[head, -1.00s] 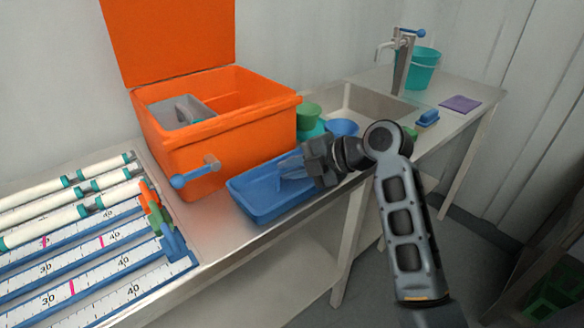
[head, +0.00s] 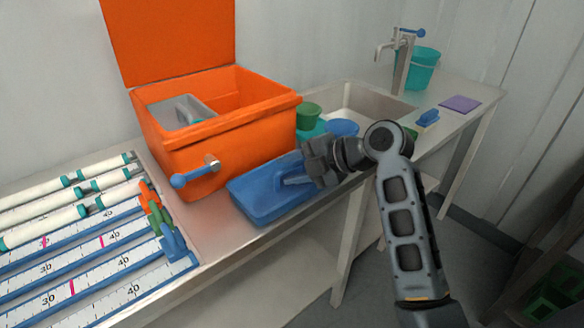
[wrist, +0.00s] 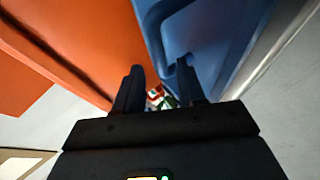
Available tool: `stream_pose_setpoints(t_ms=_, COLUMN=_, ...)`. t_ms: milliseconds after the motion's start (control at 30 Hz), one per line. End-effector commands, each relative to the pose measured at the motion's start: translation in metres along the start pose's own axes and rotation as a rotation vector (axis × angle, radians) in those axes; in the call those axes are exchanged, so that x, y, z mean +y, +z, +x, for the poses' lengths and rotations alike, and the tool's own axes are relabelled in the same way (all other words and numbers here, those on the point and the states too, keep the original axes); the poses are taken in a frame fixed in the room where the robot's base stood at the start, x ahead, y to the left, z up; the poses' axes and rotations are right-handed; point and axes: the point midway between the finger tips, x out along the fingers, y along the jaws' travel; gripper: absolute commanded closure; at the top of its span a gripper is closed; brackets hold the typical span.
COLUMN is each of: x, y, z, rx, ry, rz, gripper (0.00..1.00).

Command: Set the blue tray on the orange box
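The blue tray (head: 262,205) lies on the steel counter, right in front of the orange box (head: 240,135). The box stands with its lid raised and a grey insert (head: 182,110) inside at the left. My gripper (head: 308,165) is at the tray's right end, low over the counter. In the wrist view, the two dark fingers (wrist: 158,80) are apart, with the tray (wrist: 205,30) just beyond and right of them and the orange box (wrist: 80,45) to the left. A gap shows between the fingers. Whether they touch the tray's rim is hard to tell.
White tubes and measuring boards (head: 80,245) fill the counter's left. A blue-knobbed lever (head: 195,172) sticks out from the box front. Green (head: 308,116) and blue bowls (head: 342,128) stand behind my gripper, near the sink (head: 365,103).

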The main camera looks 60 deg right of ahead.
Motion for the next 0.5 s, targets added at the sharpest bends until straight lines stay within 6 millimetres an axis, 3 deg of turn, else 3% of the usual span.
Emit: stream_pose_setpoints(t_ms=500, x=0.0, y=0.001, z=-0.096, rx=-0.005, ry=0.002, rz=0.0, gripper=0.61)
